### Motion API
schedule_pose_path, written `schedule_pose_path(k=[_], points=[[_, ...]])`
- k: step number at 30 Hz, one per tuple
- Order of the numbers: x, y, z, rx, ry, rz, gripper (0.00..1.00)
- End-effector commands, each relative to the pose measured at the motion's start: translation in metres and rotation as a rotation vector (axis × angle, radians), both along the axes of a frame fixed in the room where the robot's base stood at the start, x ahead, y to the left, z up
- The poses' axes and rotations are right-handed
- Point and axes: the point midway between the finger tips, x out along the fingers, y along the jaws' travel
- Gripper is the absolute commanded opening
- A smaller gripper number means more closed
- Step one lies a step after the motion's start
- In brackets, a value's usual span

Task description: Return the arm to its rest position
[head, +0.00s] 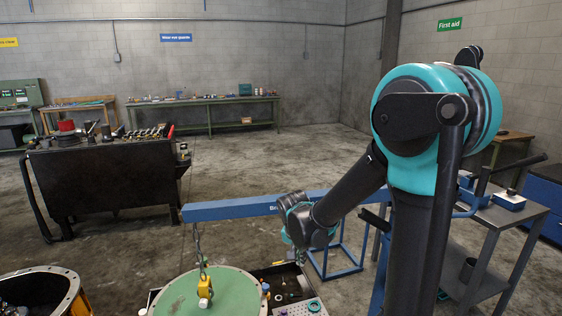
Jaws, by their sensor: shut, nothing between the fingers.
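My arm, teal and dark grey, fills the right of the head view. Its upper joint stands tall, and the forearm reaches down and left to the wrist near the middle. My gripper (300,257) hangs below the wrist, small and dark, above the tray area beside the green round cover. It looks shut and empty; its fingertips are hard to make out.
A blue hoist boom (245,207) runs behind my wrist; its chain (198,245) and yellow hook (205,287) hang over the green cover (180,298). A round housing (72,290) is lower left. A grey cart (489,240) stands right. Open floor lies behind.

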Motion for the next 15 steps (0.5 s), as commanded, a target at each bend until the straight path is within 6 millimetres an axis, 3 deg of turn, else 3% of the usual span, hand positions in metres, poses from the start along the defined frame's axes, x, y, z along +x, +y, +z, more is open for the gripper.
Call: schedule_pose_path(k=[1,6,15], points=[[-0.01,-0.015,0.002,0.005,0.001,0.023,0.0],[-0.04,-0.052,0.006,0.011,-0.002,0.129,0.0],[-0.099,-0.102,0.002,0.007,-0.035,0.313,0.0]])
